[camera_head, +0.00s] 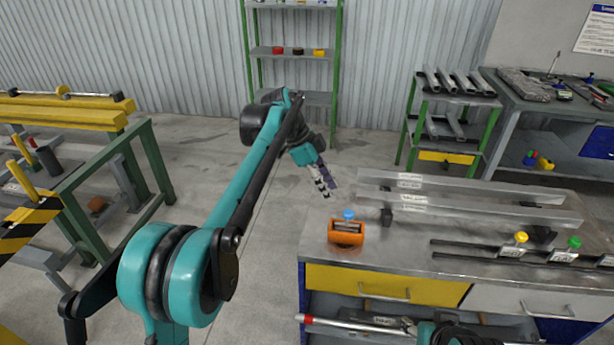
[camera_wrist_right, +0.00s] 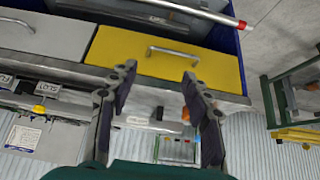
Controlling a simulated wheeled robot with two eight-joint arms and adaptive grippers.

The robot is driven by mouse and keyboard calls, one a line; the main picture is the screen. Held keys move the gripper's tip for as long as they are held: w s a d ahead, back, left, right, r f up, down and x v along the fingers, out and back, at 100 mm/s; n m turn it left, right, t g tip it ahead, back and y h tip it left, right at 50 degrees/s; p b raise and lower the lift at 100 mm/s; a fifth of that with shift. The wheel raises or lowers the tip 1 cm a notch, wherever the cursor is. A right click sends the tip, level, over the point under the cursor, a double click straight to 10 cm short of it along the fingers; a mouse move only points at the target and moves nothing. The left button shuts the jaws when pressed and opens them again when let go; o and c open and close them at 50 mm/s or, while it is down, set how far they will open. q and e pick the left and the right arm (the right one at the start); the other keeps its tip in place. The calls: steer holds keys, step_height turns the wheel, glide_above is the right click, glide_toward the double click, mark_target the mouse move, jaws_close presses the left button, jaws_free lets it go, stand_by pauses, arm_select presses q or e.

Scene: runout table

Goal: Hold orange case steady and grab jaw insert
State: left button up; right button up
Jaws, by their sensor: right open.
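The orange case (camera_head: 346,232) stands on the front left part of the metal table top. A blue knob-like piece (camera_head: 348,214) shows at its top edge; I cannot tell whether it sits in the case or behind it. No jaw insert can be made out for certain. My left gripper (camera_head: 329,188) hangs in the air, up and left of the case and apart from it; its finger gap is unclear. My right gripper (camera_wrist_right: 158,78) is open and empty, facing the yellow drawer front. A small orange patch (camera_wrist_right: 186,114) shows beside its right finger.
The metal table (camera_head: 318,235) has a yellow drawer (camera_head: 385,285) in front and long rails (camera_head: 470,210) on top. Yellow (camera_head: 521,237) and green (camera_head: 574,242) knobs stand at the right. A red-tipped bar (camera_head: 345,325) lies on the shelf below.

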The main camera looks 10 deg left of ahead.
steer(key=o, duration=0.5)
steer(key=shift+w+a+n, duration=0.1)
steer(key=shift+w+n, duration=0.15)
steer(key=shift+n, duration=0.05)
steer(key=o, duration=0.4)
steer(key=w+n, duration=0.1)
steer(key=n, duration=0.1)
steer(key=w+n, duration=0.2)
steer(key=w+n+t, duration=0.1)
steer(key=w+n, duration=0.1)
steer(key=shift+a+r+h, duration=0.25)
steer(key=shift+r+h, duration=0.05)
steer(key=shift+h, duration=0.1)
steer(key=n+t, duration=0.5)
steer(key=n, duration=2.4)
glide_toward(346, 231)
steer(key=shift+y, duration=0.4)
steer(key=w+f, duration=0.2)
steer(key=w, duration=0.1)
steer(key=shift+w+d+f, duration=0.1)
steer(key=shift+d+f, duration=0.15)
steer(key=shift+d, duration=0.15)
steer(key=shift+t, duration=0.3)
steer(key=shift+x, duration=3.85)
